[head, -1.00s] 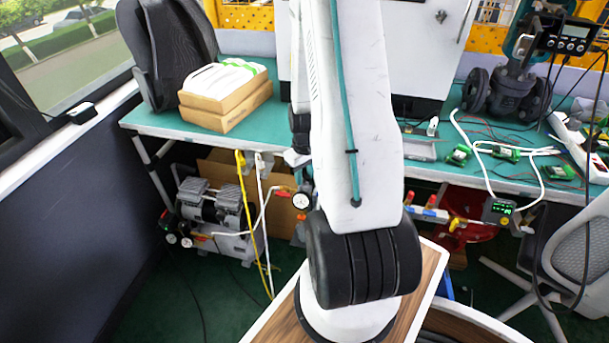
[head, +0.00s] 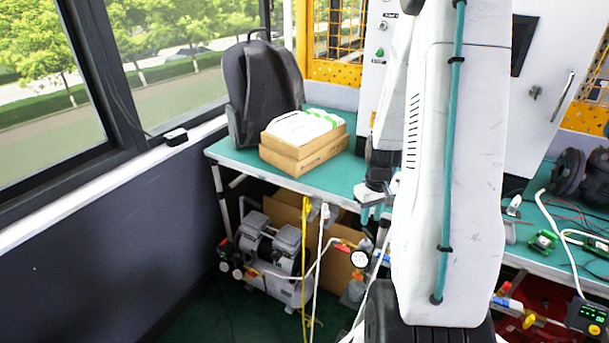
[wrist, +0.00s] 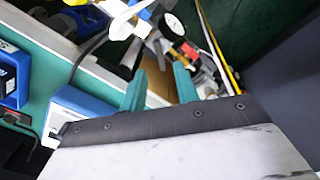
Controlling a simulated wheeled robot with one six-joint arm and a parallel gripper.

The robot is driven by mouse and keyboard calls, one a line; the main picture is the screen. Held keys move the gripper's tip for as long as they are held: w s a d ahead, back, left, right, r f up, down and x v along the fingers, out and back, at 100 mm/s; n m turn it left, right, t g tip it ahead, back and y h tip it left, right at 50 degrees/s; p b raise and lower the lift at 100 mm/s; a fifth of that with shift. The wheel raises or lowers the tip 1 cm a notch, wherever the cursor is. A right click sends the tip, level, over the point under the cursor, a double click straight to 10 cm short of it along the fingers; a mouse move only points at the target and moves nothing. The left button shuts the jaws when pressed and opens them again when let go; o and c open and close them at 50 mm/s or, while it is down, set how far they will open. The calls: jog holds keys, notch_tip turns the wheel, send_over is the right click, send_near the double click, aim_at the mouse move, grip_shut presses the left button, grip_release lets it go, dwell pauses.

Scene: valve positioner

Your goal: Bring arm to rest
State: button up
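My arm stands large and upright in the head view, with its white link and teal cable covering the middle right. My gripper (head: 372,214) shows to the left of that link, pointing down near the front edge of the green workbench (head: 345,181). In the wrist view my gripper (wrist: 160,72) has its two teal fingers apart, with nothing held between them. Part of the bench and the cabinet behind is hidden by my arm.
A black backpack (head: 262,88) and cardboard boxes (head: 303,160) stand on the bench's left part. An air compressor (head: 272,250) with a gauge and hoses sits below. Green circuit boards (head: 544,240) and a black flanged part (head: 568,172) lie at right. Windows and a dark wall line the left.

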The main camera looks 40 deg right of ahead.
jog(key=s+a+r+n, duration=0.1)
jog(key=s+a+r, duration=0.3)
jog(key=a+r, duration=0.5)
jog(key=s+a+r+n+t, duration=0.1)
jog(key=s+a+r, duration=0.3)
jog(key=a+r, duration=0.5)
jog(key=s+a+r+n, duration=0.1)
jog(key=s+a+r, duration=0.3)
jog(key=a+r, duration=0.5)
jog(key=shift+s+a, duration=0.2)
jog(key=shift+a, duration=1.25)
